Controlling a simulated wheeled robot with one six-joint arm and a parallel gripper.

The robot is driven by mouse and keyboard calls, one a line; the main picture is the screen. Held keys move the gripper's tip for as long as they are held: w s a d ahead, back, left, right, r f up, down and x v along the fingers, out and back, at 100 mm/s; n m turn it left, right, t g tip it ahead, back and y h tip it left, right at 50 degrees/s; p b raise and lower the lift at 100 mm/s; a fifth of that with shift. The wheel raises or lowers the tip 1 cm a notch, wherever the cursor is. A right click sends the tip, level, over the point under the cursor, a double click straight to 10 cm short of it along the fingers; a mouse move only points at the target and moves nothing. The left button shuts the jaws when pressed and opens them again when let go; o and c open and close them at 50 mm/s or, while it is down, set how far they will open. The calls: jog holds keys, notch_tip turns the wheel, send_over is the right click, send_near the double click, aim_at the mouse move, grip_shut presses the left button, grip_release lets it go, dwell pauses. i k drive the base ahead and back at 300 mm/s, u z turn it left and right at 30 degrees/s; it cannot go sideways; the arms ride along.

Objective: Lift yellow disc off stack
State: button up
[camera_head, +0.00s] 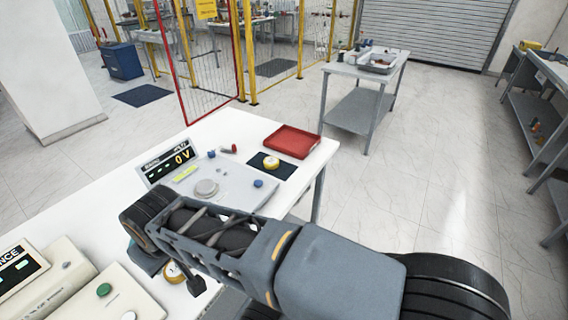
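A yellow-rimmed disc (174,272) with a pale, marked top shows low on the white table, partly covered by my gripper. My gripper (175,275) reaches down from the left end of my arm, with one dark finger on each side of this disc. I cannot tell whether the fingers touch it, and what lies under it is hidden. A second yellow disc (271,162) sits on a dark square mat (285,171) farther back on the table, apart from my gripper.
A grey fixture plate (232,185) with a round metal pad and a blue knob stands mid-table, beside a voltage display (167,164). A red tray (292,142) lies at the far corner. Beige instruments (95,295) stand at lower left. My arm hides the table's near right part.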

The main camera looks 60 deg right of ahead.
aim_at(271, 162)
jog(key=z, duration=0.6)
jog(key=k, duration=0.45)
jog(key=u, duration=3.65)
jog(key=k, duration=2.95)
jog(key=z, duration=0.75)
